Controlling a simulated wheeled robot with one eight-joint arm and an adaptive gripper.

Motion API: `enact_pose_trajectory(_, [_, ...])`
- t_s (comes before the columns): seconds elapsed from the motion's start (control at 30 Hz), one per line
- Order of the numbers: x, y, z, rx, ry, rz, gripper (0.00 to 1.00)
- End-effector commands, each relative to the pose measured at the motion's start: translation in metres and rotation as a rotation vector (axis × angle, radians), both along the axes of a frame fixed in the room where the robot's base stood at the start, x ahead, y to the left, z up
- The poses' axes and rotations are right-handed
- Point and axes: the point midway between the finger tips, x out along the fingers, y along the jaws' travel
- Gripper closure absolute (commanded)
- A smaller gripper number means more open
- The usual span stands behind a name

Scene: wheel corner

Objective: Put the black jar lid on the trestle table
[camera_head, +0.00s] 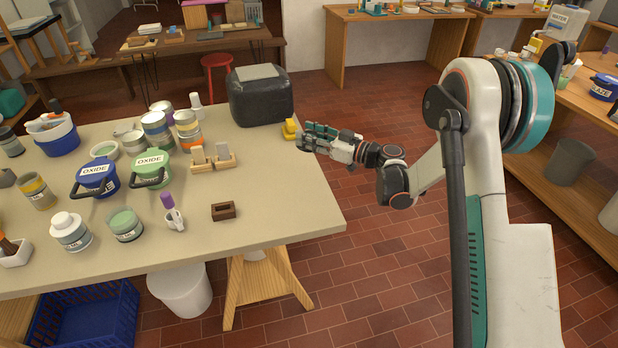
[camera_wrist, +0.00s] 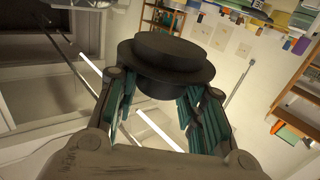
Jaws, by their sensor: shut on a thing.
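The black jar lid (camera_wrist: 166,58) shows large in the wrist view as a dark round disc with a stepped rim. My gripper (camera_wrist: 162,90) is shut on it, with the teal-padded fingers on either side. In the head view my gripper (camera_head: 310,138) is at the right edge of the trestle table (camera_head: 285,190), near its back corner. I cannot make out the lid in the head view. The table has a pale top and wooden trestle legs.
A yellow object (camera_head: 289,129) sits beside my gripper, in front of a dark boxy unit (camera_head: 260,100). Jars, blue and green oxide tubs (camera_head: 153,168) and a brown block (camera_head: 223,211) stand further left. The table's front right part is clear.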

Motion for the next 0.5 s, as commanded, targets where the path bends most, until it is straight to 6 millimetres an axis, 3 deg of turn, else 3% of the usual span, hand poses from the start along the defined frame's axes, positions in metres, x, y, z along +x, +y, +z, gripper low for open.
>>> enact_pose_trajectory(0.03, [0.0, 0.0, -0.017, 0.0, 0.0, 0.0, 0.85])
enact_pose_trajectory(0.3, [0.0, 0.0, -0.08, 0.0, 0.0, -0.001, 0.85])
enact_pose_trajectory(0.5, [0.0, 0.0, -0.104, 0.0, 0.0, -0.001, 0.85])
